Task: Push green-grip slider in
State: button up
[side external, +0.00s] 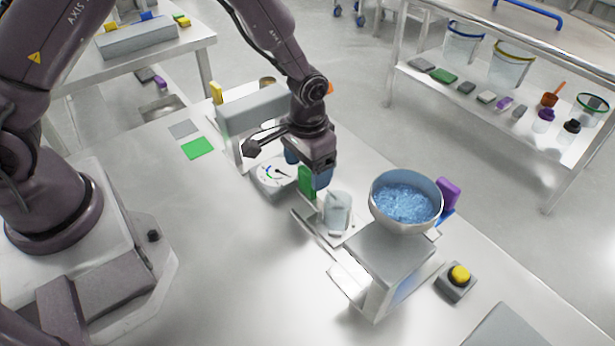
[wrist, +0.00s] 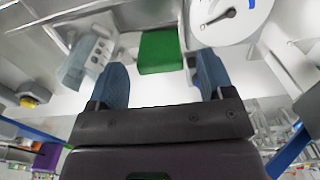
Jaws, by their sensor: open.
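The green grip (side external: 306,182) stands upright at the near end of a pale slider plate, beside a clear beaker (side external: 338,211). My gripper (side external: 308,168) is above and around the grip's level, pointing down, with its blue fingers apart. In the wrist view the green grip (wrist: 160,51) lies between and just beyond the fingertips (wrist: 162,72), with gaps on both sides. The jaws are open and hold nothing. I cannot tell whether a finger touches the grip. The beaker (wrist: 92,55) also shows in the wrist view, left of the fingers.
A steel bowl of blue granules (side external: 405,203) sits on a grey stand right of the beaker, with a purple grip (side external: 447,194) behind it. A white dial (side external: 273,177) is left of the gripper. A yellow button (side external: 459,275) is at right. The front tabletop is clear.

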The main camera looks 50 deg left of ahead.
aim_at(352, 222)
jog(key=shift+f, duration=1.7)
jog(key=c, duration=1.3)
jog(key=d, duration=1.2)
jog(key=shift+d, duration=0.4)
jog(key=o, duration=1.2)
jog(key=shift+o, duration=0.5)
jog(key=shift+a, duration=0.1)
